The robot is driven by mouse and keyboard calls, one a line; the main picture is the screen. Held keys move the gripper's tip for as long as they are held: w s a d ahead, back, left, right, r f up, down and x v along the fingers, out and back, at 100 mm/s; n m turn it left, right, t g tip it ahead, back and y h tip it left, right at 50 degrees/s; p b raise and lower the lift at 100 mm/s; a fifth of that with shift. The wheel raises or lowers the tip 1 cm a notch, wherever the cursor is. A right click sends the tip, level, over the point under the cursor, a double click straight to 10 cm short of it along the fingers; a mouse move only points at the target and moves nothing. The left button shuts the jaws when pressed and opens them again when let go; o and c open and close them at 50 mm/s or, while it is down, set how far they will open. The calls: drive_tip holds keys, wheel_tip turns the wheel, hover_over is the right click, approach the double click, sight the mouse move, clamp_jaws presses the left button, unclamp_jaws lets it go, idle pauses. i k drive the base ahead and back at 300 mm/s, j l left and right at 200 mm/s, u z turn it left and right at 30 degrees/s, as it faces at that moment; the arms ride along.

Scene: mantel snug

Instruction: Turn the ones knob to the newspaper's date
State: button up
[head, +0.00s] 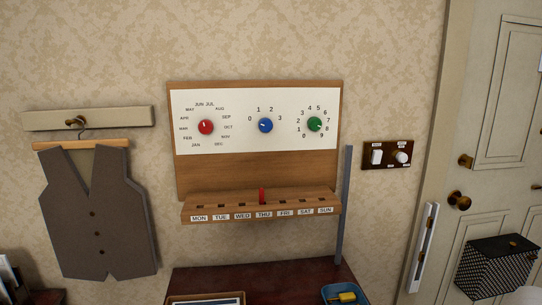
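The ones knob (314,124) is the green one at the right of a white panel on the wooden wall calendar (260,172), in the head view. Digits 0 to 9 ring it. Its small pale mark seems to point to the lower right, near 8, but it is too small to be sure. The blue knob (265,125), ringed by 0 to 3, is in the middle. The red month knob (206,127) is at the left. I cannot make out a newspaper or its date. My gripper is not in view.
A red peg (262,195) stands at THU on the weekday ledge (262,206). A grey upright bar (344,205) stands just right of the calendar. A switch plate (388,155) is further right. Below is a dark red tabletop (258,277) with a blue tray (329,297).

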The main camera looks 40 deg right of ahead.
sight(314, 124)
drive_tip(key=z, duration=1.35)
